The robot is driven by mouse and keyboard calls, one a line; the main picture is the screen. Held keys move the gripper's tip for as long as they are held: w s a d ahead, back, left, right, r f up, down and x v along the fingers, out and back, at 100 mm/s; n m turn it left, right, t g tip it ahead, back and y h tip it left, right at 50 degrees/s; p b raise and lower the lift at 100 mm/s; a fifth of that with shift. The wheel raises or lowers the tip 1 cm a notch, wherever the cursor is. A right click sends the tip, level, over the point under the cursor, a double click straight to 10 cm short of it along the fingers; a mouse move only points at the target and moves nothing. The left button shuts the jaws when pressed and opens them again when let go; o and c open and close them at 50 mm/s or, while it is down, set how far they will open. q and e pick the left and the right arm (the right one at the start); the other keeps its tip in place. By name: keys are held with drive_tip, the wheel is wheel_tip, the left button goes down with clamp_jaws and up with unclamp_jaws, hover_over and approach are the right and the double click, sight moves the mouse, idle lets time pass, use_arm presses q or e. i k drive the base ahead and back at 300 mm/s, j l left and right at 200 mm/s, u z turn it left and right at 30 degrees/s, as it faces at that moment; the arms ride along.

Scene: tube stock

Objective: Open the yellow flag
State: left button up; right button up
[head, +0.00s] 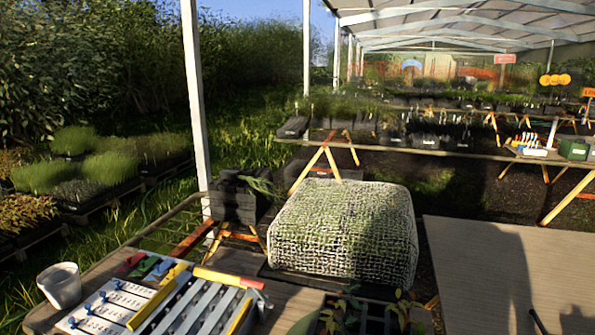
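A rack with pale metal rails (196,308) lies on the wooden table at the lower left. At its far left end is a row of small coloured tabs: a red one (131,260), a green one (144,266), a blue one (159,270) and a yellow one (175,272), which I take for the yellow flag. The yellow flag is small and partly merges with a yellow strip (150,305) beside it; I cannot tell whether it is folded or open. A yellow tube (222,276) with a red end lies across the rack's far edge. Neither gripper is in view.
White labelled strips (105,300) lie left of the rails. A white cup (61,285) stands at the table's left edge. A net-covered block (345,230) stands behind, and potted plants (345,318) are right of the rack.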

sight(177, 268)
drive_tip(key=j+z, duration=0.1)
drive_tip(key=z, duration=0.35)
drive_tip(key=j+z, duration=0.4)
drive_tip(key=j, duration=0.3)
drive_tip(key=k+j+z, duration=0.1)
drive_tip(key=j+z, duration=0.3)
drive_tip(key=j, duration=0.3)
